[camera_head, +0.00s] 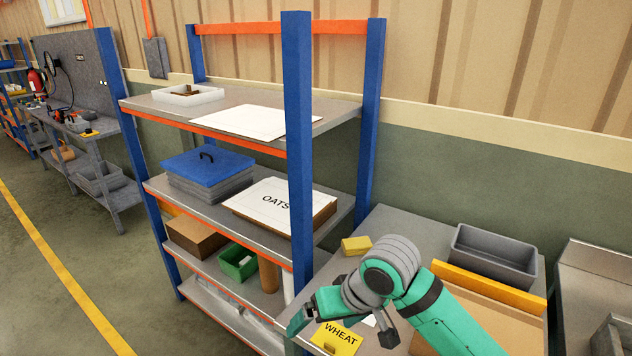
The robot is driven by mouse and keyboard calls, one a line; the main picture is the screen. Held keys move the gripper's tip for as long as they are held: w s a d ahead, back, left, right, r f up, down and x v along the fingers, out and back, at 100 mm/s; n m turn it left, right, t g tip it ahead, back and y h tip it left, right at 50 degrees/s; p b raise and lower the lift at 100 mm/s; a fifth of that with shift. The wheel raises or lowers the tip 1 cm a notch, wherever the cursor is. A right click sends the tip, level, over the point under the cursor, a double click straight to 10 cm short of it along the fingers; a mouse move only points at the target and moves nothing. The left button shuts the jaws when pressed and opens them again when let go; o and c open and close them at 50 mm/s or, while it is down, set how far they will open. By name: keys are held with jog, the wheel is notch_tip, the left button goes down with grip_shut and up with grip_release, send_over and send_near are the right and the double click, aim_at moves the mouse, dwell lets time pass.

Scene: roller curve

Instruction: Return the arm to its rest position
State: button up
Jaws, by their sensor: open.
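My arm (440,318), green with grey joints, reaches in from the lower right over the grey table (390,224). My gripper (342,328) is at its end, low in the picture, with its parts spread on either side. It is open, and I see nothing held in it. A yellow card marked WHEAT (337,340) shows below and between the gripper parts. I cannot tell how high the gripper is above it. The arm hides part of the table.
A blue-posted shelf (298,150) stands close left of the arm, holding an OATS box (281,205) and a blue-lidded bin (207,167). A yellow block (356,245) and grey tray (493,257) are behind the arm. Open floor (95,255) lies at left.

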jog(key=w+a+r+m+t+y, duration=0.1)
jog(key=w+a+r+t+y, duration=0.15)
jog(key=a, duration=0.35)
jog(key=w+a+r+m+t+y, duration=0.1)
jog(key=w+a+t+y, duration=0.15)
jog(key=a, duration=0.35)
jog(key=w+a+r+m+t+y, duration=0.1)
jog(key=a+r+t+y, duration=0.15)
jog(key=a, duration=0.35)
jog(key=s+d+f+m+t+h, duration=0.3)
jog(key=s+d+f+m+h, duration=0.15)
jog(key=s+f, duration=0.45)
jog(key=s+d+f+m+t+h, duration=0.45)
jog(key=s+f, duration=0.25)
jog(key=f, duration=0.5)
jog(key=s+d+f+n+g+h, duration=0.1)
jog(key=s+d+n, duration=0.2)
jog(key=s, duration=0.9)
jog(key=s+d+f+n+g+h, duration=0.1)
jog(key=s+d+n, duration=0.3)
jog(key=s, duration=0.7)
jog(key=shift+s+f+n+g+h, duration=0.35)
jog(key=shift+f+n, duration=0.2)
jog(key=shift+n, duration=0.15)
